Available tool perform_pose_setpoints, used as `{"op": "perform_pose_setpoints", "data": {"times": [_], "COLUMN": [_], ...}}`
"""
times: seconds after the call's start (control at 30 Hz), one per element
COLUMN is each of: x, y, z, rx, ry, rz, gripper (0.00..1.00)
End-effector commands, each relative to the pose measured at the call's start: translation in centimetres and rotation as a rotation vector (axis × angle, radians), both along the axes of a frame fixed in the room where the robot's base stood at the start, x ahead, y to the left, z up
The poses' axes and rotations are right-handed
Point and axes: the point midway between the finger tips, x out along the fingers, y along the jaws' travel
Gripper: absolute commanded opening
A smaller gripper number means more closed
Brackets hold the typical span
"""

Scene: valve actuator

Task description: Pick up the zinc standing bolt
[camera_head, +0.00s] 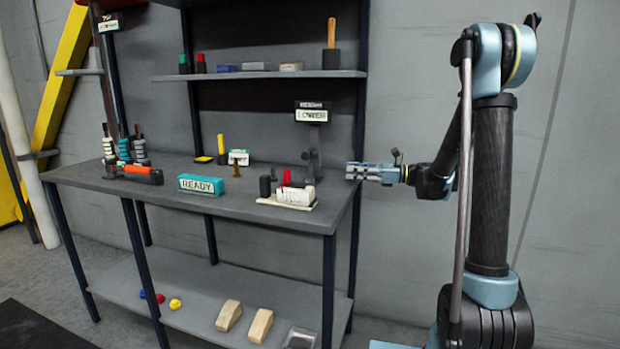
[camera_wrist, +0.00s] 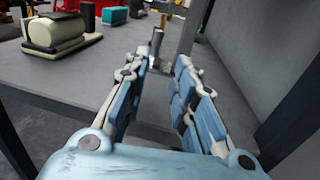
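In the wrist view, a grey metal bolt-like piece (camera_wrist: 157,46) stands upright on the grey bench top, just beyond my fingertips. It looks like the zinc standing bolt. In the head view I cannot clearly pick it out from the grey parts below the LOWER sign. My gripper (camera_head: 351,172) is level at the bench's right end, pointing left. In the wrist view my gripper (camera_wrist: 166,66) is open, with a clear gap between the fingers and nothing in it.
A cream tray (camera_head: 264,201) with a white cylinder and dark pieces sits at the bench's front right. The LOWER sign (camera_head: 313,112) stands behind it. A teal READY box (camera_head: 202,184) is further left. A brown bolt (camera_head: 235,169) stands behind it. A dark shelf post (camera_head: 360,130) rises near my gripper.

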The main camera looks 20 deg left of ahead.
Motion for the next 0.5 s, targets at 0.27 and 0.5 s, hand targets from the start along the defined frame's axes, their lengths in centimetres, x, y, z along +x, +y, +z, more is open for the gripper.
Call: {"op": "perform_pose_setpoints", "data": {"times": [0.27,0.5], "x": [-0.3,-0.6], "y": [4.6,8.5], "z": [0.0,0.0], "rx": [-0.001,-0.002], "ry": [-0.001,-0.002], "rz": [0.003,0.003], "gripper": [0.25,0.25]}}
